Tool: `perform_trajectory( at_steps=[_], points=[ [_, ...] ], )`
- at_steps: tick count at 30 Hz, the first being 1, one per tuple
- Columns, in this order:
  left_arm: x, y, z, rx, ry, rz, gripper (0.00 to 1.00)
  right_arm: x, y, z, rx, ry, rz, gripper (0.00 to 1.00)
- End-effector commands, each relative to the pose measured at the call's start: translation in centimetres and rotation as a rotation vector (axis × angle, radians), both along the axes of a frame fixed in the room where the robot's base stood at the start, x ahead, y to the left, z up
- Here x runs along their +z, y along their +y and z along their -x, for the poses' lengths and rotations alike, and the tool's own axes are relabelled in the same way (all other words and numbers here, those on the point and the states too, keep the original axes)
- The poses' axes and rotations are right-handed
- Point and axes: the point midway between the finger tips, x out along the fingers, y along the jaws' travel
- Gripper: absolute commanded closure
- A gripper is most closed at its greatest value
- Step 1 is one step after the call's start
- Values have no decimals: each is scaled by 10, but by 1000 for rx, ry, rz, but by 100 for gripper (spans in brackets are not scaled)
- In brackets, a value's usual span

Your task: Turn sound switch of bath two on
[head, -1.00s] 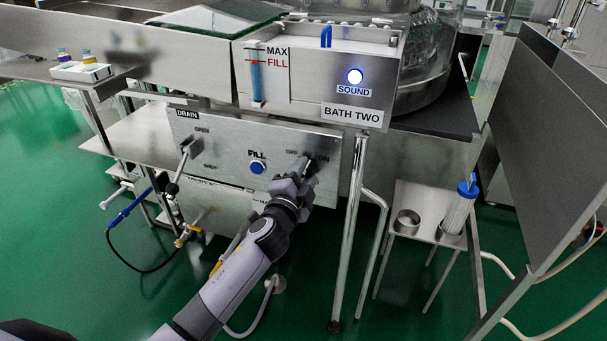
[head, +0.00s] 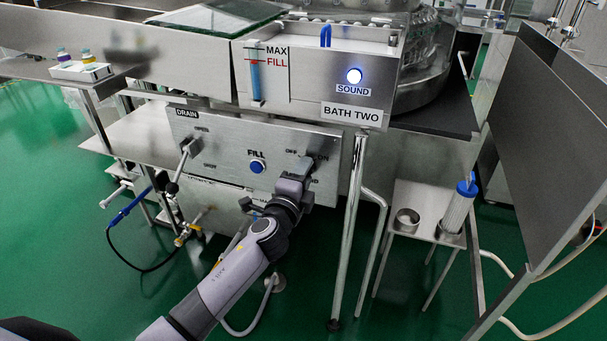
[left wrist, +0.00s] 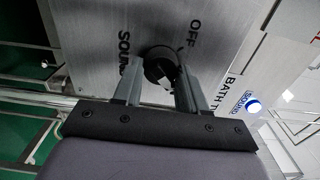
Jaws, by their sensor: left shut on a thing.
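The bath two panel (head: 220,135) is brushed metal with a round blue FILL button (head: 257,166) and a sound switch to its right. The black round sound switch (left wrist: 158,62) sits by the OFF and SOUND lettering in the left wrist view. My left gripper (head: 301,168) is at this switch, its two fingers (left wrist: 160,78) shut on the knob. The gripper partly hides the switch and its lettering in the head view. The SOUND lamp (head: 354,76) above glows bluish white, and it also shows in the left wrist view (left wrist: 253,106). My right gripper is not in view.
A drain lever (head: 186,155) stands out at the panel's left. A vertical metal leg (head: 349,235) is right of my left arm. A small stand (head: 412,237) holds a ring and a blue-capped cylinder (head: 460,207).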

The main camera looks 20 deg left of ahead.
Motion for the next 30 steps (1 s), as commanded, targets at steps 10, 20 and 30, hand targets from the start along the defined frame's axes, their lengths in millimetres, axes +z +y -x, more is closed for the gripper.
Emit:
perform_trajectory(
  at_steps=[10,20,30],
  points=[
    [-1,0,0,0,2,-3,35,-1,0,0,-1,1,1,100],
    [0,0,2,0,1,-1,35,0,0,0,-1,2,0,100],
    [-1,2,41,0,3,-2,35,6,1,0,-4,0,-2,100]
  ],
)
